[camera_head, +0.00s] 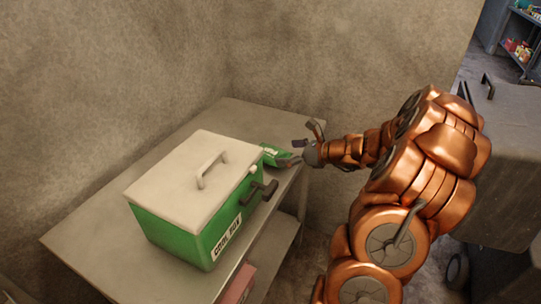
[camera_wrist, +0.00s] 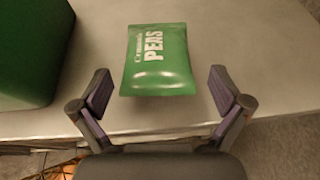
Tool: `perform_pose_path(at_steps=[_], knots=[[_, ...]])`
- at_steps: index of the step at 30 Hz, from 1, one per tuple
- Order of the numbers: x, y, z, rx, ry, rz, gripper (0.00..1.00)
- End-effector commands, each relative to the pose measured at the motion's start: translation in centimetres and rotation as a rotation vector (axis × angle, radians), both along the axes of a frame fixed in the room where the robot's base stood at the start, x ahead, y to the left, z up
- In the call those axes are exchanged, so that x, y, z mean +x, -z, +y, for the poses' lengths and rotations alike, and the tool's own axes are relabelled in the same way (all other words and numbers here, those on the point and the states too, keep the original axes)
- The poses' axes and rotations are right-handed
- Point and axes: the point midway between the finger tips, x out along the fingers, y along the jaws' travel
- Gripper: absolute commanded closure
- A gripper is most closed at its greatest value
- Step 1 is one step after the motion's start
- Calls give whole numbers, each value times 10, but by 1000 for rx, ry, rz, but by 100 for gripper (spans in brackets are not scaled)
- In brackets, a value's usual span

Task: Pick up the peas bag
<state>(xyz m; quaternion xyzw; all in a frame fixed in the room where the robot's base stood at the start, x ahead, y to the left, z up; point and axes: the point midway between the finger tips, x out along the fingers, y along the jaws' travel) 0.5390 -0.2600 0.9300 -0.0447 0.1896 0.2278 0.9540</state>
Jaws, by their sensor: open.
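The peas bag (camera_wrist: 160,65) is a green pouch with white "PEAS" lettering, lying on the grey table top. In the wrist view it is upper centre, just beyond the fingertips of my gripper (camera_wrist: 158,88). The fingers are spread wide, one toward each side of the bag's near end, with nothing between them but the edge of that space. In the head view the peas bag (camera_head: 276,154) lies behind the cool box, partly hidden by it, and my gripper (camera_head: 298,150) is at its right, by the table edge.
A green cool box (camera_head: 180,235) with a white lid and dark latch stands on the table (camera_head: 95,250), close to the bag's left; it also shows in the wrist view (camera_wrist: 30,50). A lower shelf (camera_head: 270,255) holds a pinkish box (camera_head: 238,285). A wall stands behind the table.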

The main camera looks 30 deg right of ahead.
Motion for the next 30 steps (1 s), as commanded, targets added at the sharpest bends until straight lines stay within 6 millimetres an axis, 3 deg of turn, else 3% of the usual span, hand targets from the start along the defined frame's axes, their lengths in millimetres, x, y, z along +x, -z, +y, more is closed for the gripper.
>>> perform_pose_path(at_steps=[13,23,30], knots=[[37,21,22,1,4,3,0],[43,24,25,-1,5,0,0],[43,24,24,-1,5,0,23]])
